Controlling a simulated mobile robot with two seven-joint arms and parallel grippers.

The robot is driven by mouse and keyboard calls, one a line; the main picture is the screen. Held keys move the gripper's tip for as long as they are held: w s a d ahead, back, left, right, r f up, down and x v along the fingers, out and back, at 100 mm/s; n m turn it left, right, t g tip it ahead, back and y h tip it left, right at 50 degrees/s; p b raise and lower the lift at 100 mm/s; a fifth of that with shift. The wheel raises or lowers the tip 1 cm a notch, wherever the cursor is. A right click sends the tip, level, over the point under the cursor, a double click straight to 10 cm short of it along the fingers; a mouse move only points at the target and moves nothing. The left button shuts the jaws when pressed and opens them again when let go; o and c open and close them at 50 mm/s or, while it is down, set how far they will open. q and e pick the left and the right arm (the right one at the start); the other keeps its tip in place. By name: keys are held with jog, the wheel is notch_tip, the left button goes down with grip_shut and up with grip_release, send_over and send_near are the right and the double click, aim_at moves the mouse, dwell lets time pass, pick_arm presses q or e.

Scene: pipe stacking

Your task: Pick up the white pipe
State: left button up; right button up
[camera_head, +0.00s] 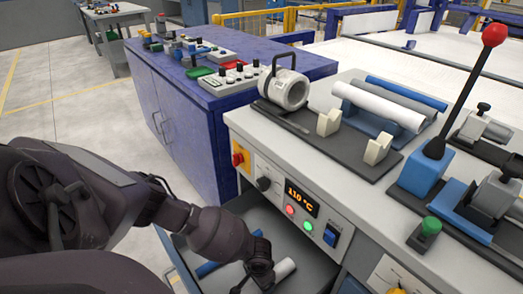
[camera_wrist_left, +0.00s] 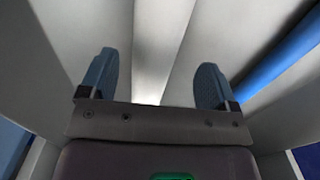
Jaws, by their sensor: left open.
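A short white pipe (camera_head: 285,268) lies in the open grey bin under the machine's front panel. My left gripper (camera_head: 258,276) reaches down into this bin at the pipe's left end and partly hides it. In the left wrist view my left gripper (camera_wrist_left: 153,82) is open, its two blue fingertips apart. The white pipe (camera_wrist_left: 163,40) runs lengthwise between and beyond the fingertips there; I cannot tell how far below them it is. My right gripper is not in view.
A blue pipe (camera_wrist_left: 285,60) lies to the right of the white one in the bin, whose grey walls are close on both sides. A lever with a red knob (camera_head: 494,35) stands at the right.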

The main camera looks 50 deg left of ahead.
aim_at(258, 289)
pick_arm(q)
jog(key=f, duration=0.1)
jog(key=f+b, duration=0.1)
jog(key=f, duration=0.1)
jog(key=f+b, duration=0.1)
jog(key=f, duration=0.1)
jog(key=shift+s+d, duration=0.2)
jog(key=shift+s, duration=0.2)
jog(key=shift+w, duration=0.1)
jog(key=shift+w+r, duration=0.15)
jog(key=c, duration=1.1)
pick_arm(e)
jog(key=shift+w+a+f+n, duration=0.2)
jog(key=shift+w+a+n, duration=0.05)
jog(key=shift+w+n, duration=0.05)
pick_arm(q)
jog(key=shift+r, duration=0.1)
